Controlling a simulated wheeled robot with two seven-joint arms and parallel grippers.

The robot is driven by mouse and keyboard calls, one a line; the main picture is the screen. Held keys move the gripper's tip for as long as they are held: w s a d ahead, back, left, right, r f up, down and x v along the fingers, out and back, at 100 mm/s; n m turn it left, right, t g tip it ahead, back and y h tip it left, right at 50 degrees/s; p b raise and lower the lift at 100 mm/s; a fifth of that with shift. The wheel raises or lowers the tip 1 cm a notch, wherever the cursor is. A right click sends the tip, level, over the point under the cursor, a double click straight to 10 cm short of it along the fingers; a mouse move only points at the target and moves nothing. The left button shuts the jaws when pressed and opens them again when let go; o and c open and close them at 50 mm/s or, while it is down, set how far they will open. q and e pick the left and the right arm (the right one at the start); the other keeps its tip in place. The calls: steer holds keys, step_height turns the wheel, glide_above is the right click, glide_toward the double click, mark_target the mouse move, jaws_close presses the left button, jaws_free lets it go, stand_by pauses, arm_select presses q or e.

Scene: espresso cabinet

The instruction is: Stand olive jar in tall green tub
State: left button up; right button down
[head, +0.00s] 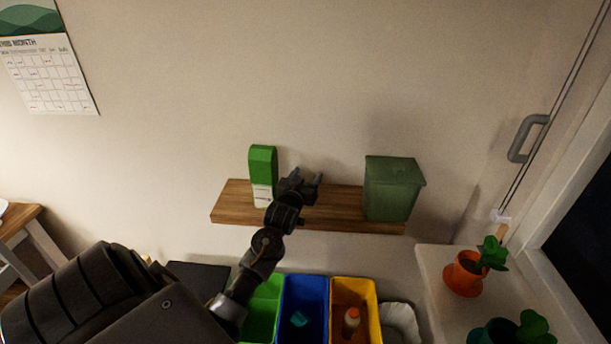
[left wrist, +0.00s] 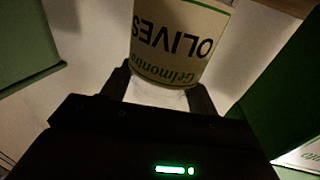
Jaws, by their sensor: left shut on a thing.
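The olive jar (left wrist: 178,40) fills the upper middle of the left wrist view, its cream label reading OLIVES upside down. My left gripper (head: 305,187) is shut on it, with a finger on each side of its lower end in that view (left wrist: 158,92). In the head view the gripper is over the middle of the wooden shelf, and I cannot make out the jar there. The tall green tub (head: 391,193) stands on the shelf's right end, apart from the gripper. A green surface at the left of the wrist view (left wrist: 25,50) looks like the tub. My right gripper is not in view.
A green carton (head: 262,172) stands on the wooden shelf (head: 340,213) just left of the gripper. Below are green, blue (head: 303,302) and yellow bins (head: 355,290). Potted plants (head: 466,272) stand on the white sill at right. The wall above the shelf is clear.

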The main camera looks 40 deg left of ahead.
arm_select(q)
steer(key=shift+f, duration=0.1)
steer(key=shift+w+d+f, duration=0.1)
steer(key=shift+f, duration=0.05)
steer(key=o, duration=0.8)
steer(key=shift+d, duration=0.15)
steer(key=shift+c, duration=0.2)
steer(key=o, duration=0.3)
steer(key=shift+w+d, duration=0.1)
steer(key=shift+w, duration=0.05)
